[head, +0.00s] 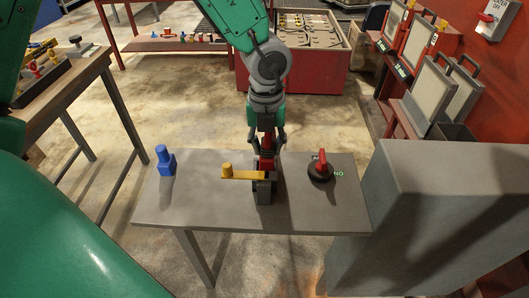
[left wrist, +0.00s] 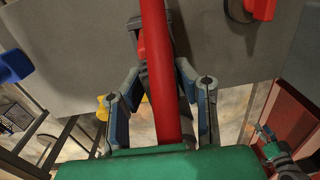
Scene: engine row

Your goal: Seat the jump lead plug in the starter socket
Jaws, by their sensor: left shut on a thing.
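My left gripper (head: 266,146) comes down over the middle of a small grey table and is shut on the red jump lead plug (head: 267,163). The plug is upright, directly above or at a dark grey socket block (head: 264,192); I cannot tell whether its tip is inside. In the left wrist view a long red piece (left wrist: 161,80) runs between the two fingers (left wrist: 160,88). It hides most of the socket behind it.
A large grey cabinet (head: 430,170) flanks the table's right side. The grey tabletop (head: 205,205) is otherwise clear.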

